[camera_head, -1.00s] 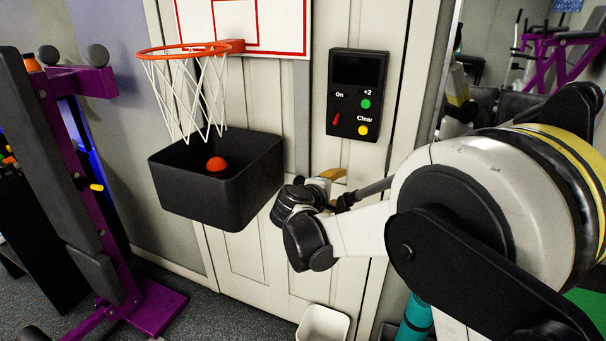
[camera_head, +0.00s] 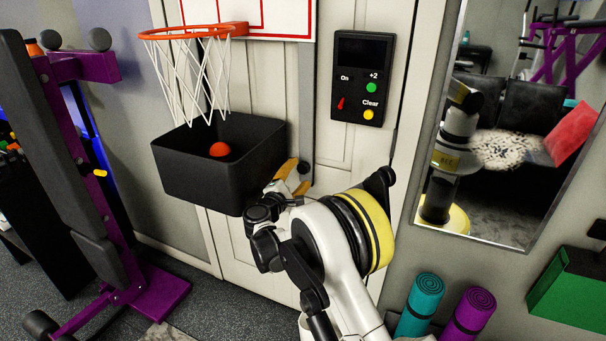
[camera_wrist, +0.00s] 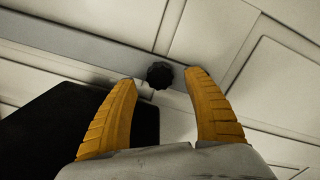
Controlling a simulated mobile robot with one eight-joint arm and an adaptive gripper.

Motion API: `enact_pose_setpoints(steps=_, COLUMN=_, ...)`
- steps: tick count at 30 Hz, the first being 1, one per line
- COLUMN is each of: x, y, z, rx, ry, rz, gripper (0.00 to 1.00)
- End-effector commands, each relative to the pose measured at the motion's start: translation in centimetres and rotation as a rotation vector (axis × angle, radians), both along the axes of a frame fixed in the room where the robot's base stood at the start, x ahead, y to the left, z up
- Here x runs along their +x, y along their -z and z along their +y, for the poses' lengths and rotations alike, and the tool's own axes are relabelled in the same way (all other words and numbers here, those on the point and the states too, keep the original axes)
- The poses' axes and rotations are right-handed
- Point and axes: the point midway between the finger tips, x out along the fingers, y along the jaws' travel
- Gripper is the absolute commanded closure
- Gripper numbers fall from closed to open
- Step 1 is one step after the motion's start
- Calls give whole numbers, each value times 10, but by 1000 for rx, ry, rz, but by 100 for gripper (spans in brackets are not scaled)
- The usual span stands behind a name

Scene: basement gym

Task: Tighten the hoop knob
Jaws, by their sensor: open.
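The hoop knob (camera_wrist: 159,75) is a small black ridged knob on a grey metal strip, seen in the wrist view just beyond and between my fingertips. My gripper (camera_wrist: 160,78) has two yellow ribbed fingers, spread apart with the knob in the gap; I cannot tell whether either finger touches it. In the head view my gripper (camera_head: 296,172) is in front of the white door, right of the black bin. The knob is hard to make out in the head view. The basketball hoop (camera_head: 195,32) with its white net hangs above the bin.
A black scoreboard panel (camera_head: 362,78) is on the door, up and right of my gripper. A mirror (camera_head: 490,130) is at the right. Rolled mats (camera_head: 424,300) stand below it. Purple gym equipment (camera_head: 120,250) is at the left.

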Motion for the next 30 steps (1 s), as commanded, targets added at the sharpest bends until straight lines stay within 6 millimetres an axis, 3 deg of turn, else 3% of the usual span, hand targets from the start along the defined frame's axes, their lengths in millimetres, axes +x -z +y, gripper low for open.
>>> enact_pose_setpoints(steps=6, x=25, y=1, z=-9, rx=1, ry=0, rz=0, gripper=40)
enact_pose_setpoints(steps=17, x=30, y=-1, z=-11, rx=1, ry=0, rz=0, gripper=42)
enact_pose_setpoints(steps=22, x=30, y=0, z=-11, rx=1, ry=0, rz=0, gripper=93)
enact_pose_setpoints(steps=30, x=30, y=-1, z=-11, rx=7, ry=0, rz=-2, gripper=93)
